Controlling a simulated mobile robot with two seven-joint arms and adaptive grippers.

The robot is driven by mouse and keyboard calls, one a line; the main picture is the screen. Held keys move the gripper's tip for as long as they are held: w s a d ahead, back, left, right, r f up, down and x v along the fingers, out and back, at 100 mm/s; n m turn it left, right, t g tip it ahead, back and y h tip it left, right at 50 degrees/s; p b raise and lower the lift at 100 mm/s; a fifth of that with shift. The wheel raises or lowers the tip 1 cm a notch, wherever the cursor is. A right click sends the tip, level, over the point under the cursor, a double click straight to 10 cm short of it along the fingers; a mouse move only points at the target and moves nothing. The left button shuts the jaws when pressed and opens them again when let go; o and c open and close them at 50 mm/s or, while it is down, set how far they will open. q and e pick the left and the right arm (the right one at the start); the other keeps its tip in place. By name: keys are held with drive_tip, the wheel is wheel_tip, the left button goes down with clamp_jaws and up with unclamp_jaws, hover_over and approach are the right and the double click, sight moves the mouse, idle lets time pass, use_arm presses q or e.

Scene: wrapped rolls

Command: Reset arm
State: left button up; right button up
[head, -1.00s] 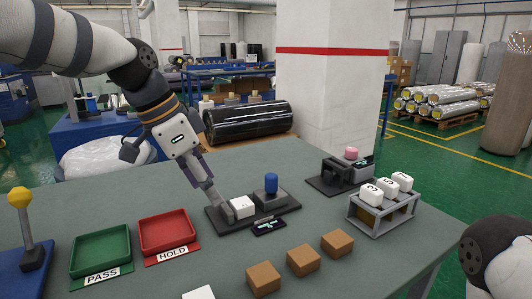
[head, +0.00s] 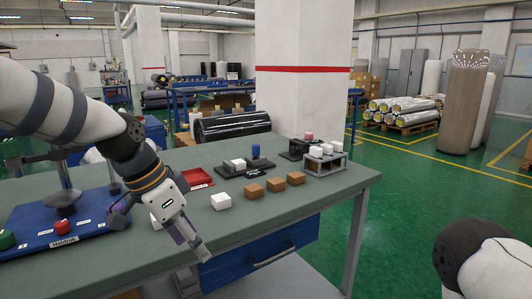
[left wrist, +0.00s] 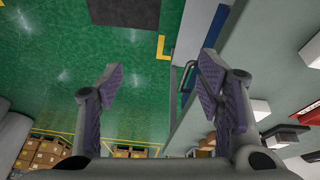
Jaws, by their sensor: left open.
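My left gripper (head: 195,245) hangs over the front part of the grey-green table in the head view, pointing down and to the right. In the left wrist view its two purple-padded fingers (left wrist: 160,85) stand wide apart with nothing between them, with green floor and the table side behind. A white block (head: 238,163) sits on the dark station beside a blue cylinder (head: 256,151), well away from the gripper. My right arm shows only in part at the lower right; its gripper is out of view.
A red tray (head: 199,178), a white block (head: 221,201) and brown blocks (head: 274,184) lie on the table (head: 290,212). A rack (head: 325,165) with white blocks stands at its far right. A blue button panel (head: 60,235) is at left. Green floor (head: 420,215) is open right of the table.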

use_arm(q)
drive_tip(key=s+f+n+g, duration=0.1)
drive_tip(key=s+f+n, duration=0.15)
drive_tip(key=f, duration=0.75)
drive_tip(key=s+f+n+g, duration=0.1)
drive_tip(key=s+f, duration=0.3)
drive_tip(key=f, duration=0.6)
drive_tip(key=s+a+f+n+y, duration=0.1)
drive_tip(key=s+a+f+n, duration=0.1)
drive_tip(key=s, duration=0.8)
drive_tip(key=s+a+f+n+g+y, duration=0.1)
drive_tip(key=s+f, duration=0.4)
drive_tip(key=s, duration=0.5)
drive_tip(key=s+a+f+n+g+y, duration=0.1)
drive_tip(key=s+a+f+n, duration=0.2)
drive_tip(key=s, duration=0.7)
drive_tip(key=a+f, duration=0.1)
drive_tip(key=a, duration=0.1)
drive_tip(key=shift+a+f+n+y, duration=0.3)
drive_tip(key=shift+f+n, duration=0.05)
use_arm(e)
drive_tip(key=shift+w+f, duration=0.1)
drive_tip(key=shift+w, duration=0.9)
